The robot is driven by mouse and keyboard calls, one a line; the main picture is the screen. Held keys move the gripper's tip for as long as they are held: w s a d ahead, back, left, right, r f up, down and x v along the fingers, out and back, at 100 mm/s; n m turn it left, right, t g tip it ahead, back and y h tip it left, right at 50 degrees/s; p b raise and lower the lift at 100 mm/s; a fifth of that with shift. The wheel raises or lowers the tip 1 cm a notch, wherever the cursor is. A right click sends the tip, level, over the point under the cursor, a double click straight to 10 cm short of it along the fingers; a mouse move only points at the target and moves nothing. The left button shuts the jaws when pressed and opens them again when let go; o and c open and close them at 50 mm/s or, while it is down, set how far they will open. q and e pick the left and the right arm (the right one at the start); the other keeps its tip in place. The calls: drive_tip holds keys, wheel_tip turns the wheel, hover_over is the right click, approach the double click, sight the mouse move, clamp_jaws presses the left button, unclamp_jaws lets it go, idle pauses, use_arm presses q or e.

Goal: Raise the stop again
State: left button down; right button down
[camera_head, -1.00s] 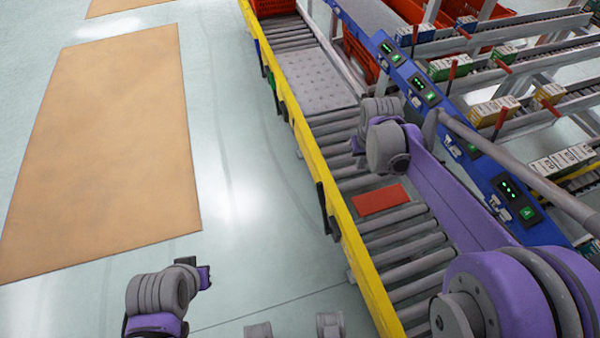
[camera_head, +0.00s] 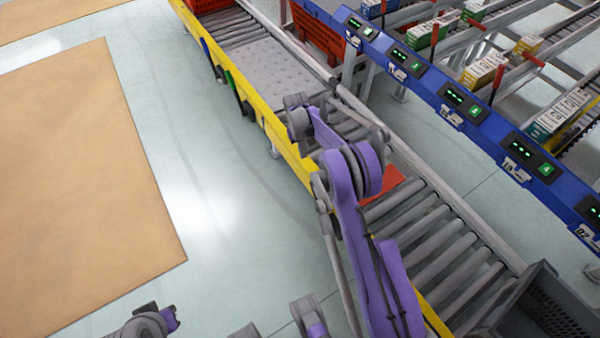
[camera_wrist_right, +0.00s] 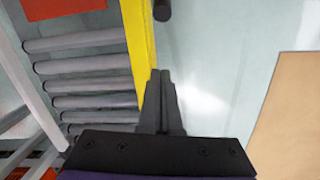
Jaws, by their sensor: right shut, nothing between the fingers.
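A flat red plate (camera_head: 398,184) lies on the conveyor rollers, partly hidden behind my right arm; it also shows in the right wrist view (camera_wrist_right: 72,8). A dark post end (camera_wrist_right: 162,10) shows on the floor side of the yellow rail (camera_wrist_right: 141,45), ahead of my fingers. I cannot tell for certain which part is the stop. My right gripper (camera_wrist_right: 160,76) is shut and empty, with its fingertips over the rail's outer edge. In the head view my right arm hides much of that rail. My left gripper (camera_head: 170,318) is low at the left, over the floor.
A grey crate (camera_head: 545,310) stands at the conveyor's lower right. A blue beam with lit displays (camera_head: 460,100) runs along the right. Orange totes (camera_head: 318,35) are at the back.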

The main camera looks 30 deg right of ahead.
drive_tip(key=shift+d, duration=0.1)
wheel_tip(320, 180, down, 10)
drive_tip(key=b, duration=0.2)
drive_tip(key=s, duration=0.1)
drive_tip(key=s+r, duration=0.1)
drive_tip(key=s, duration=0.2)
drive_tip(key=shift+s+d+r+p, duration=0.1)
drive_tip(key=shift+s+r+p, duration=0.2)
drive_tip(key=shift+p, duration=0.1)
drive_tip(key=shift+r, duration=0.1)
